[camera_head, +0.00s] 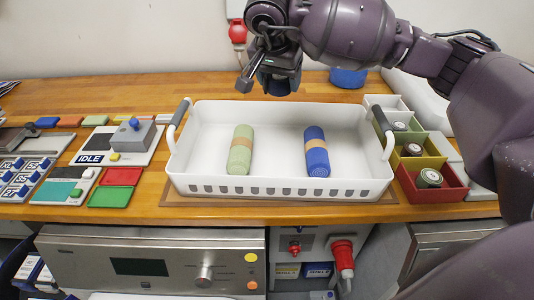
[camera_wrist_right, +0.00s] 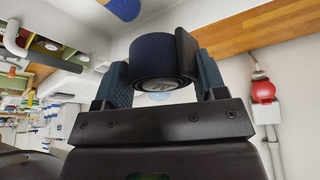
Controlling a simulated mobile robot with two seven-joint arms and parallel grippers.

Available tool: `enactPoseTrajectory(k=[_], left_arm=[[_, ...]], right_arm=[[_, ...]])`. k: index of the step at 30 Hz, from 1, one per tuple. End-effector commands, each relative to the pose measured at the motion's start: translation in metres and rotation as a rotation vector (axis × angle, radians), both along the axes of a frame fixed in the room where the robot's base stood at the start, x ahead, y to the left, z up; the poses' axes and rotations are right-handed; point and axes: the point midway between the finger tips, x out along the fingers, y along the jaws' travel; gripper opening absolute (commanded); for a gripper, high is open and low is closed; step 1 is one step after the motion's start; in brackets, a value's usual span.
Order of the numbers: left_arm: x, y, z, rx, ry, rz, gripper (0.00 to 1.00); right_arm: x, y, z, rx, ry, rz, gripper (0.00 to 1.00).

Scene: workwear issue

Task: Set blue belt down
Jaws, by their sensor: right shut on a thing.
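My right gripper (camera_head: 270,78) is above the back part of the white basket (camera_head: 276,190) in the head view. It is shut on the blue belt (camera_wrist_right: 158,60), a dark blue coiled roll between its two fingers in the wrist view. In the head view the gripper partly hides the belt (camera_head: 281,86). The belt is held up, apart from the basket floor as far as I can tell. A green roll (camera_head: 241,150) with a tan band lies in the basket's left half. A blue roll (camera_head: 317,158) with a tan band lies in its right half. My left gripper is out of view.
Coloured bins (camera_head: 430,194) with round coils stand right of the basket. A grey device (camera_head: 133,134), a red tray (camera_head: 122,176) and a green tray (camera_head: 110,197) lie left. A blue round object (camera_head: 348,78) stands behind. The basket's middle floor is clear.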

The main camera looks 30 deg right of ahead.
Motion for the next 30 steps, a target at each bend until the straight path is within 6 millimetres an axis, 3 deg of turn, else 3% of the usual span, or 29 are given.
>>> enactPoseTrajectory(k=[5,21,30], left_arm=[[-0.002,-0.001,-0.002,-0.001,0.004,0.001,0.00],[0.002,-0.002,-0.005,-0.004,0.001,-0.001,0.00],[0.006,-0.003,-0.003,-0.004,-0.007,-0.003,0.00]], right_arm=[[-0.001,-0.001,-0.025,-0.001,0.006,-0.014,0.38],[-0.001,0.000,-0.139,0.001,0.004,-0.013,0.38],[-0.001,-0.001,-0.160,0.000,0.002,-0.012,0.38]])
